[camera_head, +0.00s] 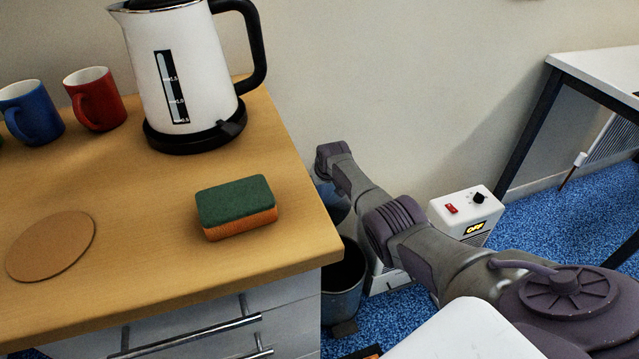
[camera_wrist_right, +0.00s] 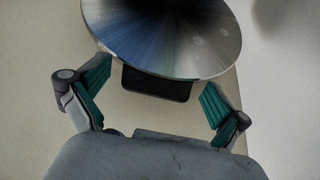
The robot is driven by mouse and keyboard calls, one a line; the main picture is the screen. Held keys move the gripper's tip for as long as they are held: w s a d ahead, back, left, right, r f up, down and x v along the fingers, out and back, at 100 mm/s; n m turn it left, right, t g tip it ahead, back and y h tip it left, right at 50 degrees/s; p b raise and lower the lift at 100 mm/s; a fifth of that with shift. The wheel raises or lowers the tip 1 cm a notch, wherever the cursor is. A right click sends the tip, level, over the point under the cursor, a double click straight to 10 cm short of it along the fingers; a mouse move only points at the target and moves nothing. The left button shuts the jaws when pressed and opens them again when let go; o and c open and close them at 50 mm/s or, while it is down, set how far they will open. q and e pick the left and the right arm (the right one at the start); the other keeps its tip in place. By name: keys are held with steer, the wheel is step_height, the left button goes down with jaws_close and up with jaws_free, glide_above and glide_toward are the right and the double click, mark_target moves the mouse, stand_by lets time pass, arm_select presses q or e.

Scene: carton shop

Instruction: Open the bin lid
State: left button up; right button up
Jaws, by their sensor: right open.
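The bin (camera_head: 343,290) is a grey metal cylinder on the floor beside the counter, and its dark inside shows from above. A bluish curved piece, apparently the bin lid (camera_head: 333,201), is raised above the bin and partly hidden by my right arm. In the right wrist view, the lid (camera_wrist_right: 207,60) is a shiny round metal disc with a black tab (camera_wrist_right: 155,86) at its near edge. My right gripper (camera_wrist_right: 155,80) is open, its green-padded fingers spread apart on either side of the tab, not visibly touching it. My left gripper is out of view.
The wooden counter (camera_head: 130,275) on the left holds a kettle (camera_head: 195,70), a sponge (camera_head: 237,207), a cork coaster (camera_head: 50,246) and mugs. A white box with an OFF display (camera_head: 467,214) stands behind my right arm. A white table (camera_head: 605,75) is at right.

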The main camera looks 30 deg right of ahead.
steer(key=shift+r, duration=0.1)
steer(key=shift+r, duration=0.1)
steer(key=v, duration=1.1)
steer(key=shift+s+r, duration=0.25)
steer(key=shift+r, duration=0.05)
steer(key=shift+s+f, duration=0.1)
